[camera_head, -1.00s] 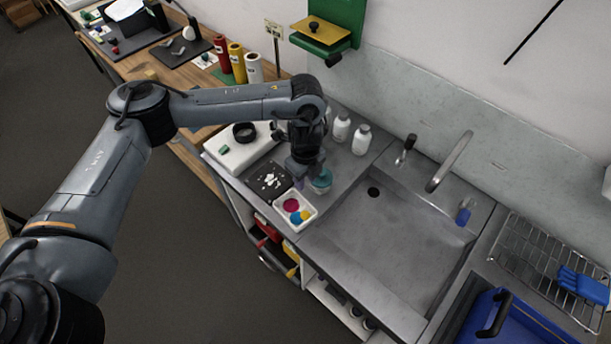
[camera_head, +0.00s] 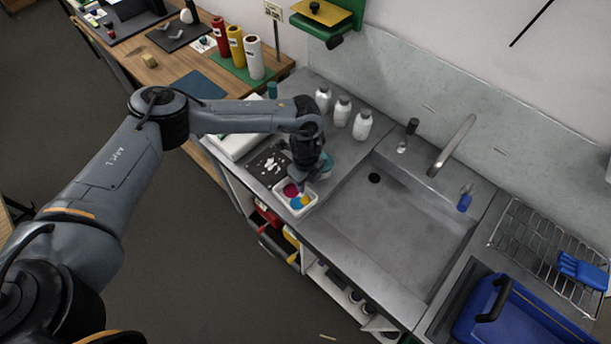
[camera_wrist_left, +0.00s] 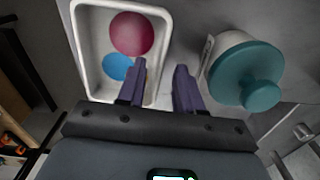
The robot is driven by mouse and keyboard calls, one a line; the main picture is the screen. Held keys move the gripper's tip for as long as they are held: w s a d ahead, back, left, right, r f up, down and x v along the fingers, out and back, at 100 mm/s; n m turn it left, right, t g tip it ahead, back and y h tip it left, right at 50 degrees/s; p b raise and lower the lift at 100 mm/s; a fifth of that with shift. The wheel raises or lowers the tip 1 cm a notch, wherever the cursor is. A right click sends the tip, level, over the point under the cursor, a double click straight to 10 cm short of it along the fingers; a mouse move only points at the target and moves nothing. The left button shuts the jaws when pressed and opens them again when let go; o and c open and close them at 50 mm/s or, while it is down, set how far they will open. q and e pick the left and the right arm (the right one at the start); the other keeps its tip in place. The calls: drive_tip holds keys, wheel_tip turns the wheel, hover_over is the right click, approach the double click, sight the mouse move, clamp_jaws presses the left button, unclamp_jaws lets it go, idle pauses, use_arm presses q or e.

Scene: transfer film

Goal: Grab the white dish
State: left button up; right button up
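The white dish (camera_head: 282,201) is a small rectangular tray at the counter's front edge, left of the sink, with magenta, blue and yellow round patches inside. My left gripper (camera_wrist_left: 161,74) is open. One finger shows over the dish's inside and the other outside its right wall, so that wall appears between them. I cannot tell whether they touch it. In the head view my left gripper (camera_head: 306,181) is right above the dish. My right gripper is not in view.
A teal-lidded jar (camera_wrist_left: 247,72) stands close to the right finger. A black mat with white pieces (camera_head: 268,166) lies behind the dish. Several white bottles (camera_head: 342,111) stand farther back. The sink (camera_head: 385,230) is empty, to the right.

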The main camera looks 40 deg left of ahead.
use_arm(q)
drive_tip(key=shift+f, duration=0.15)
clamp_jaws()
drive_tip(key=shift+s, duration=0.2)
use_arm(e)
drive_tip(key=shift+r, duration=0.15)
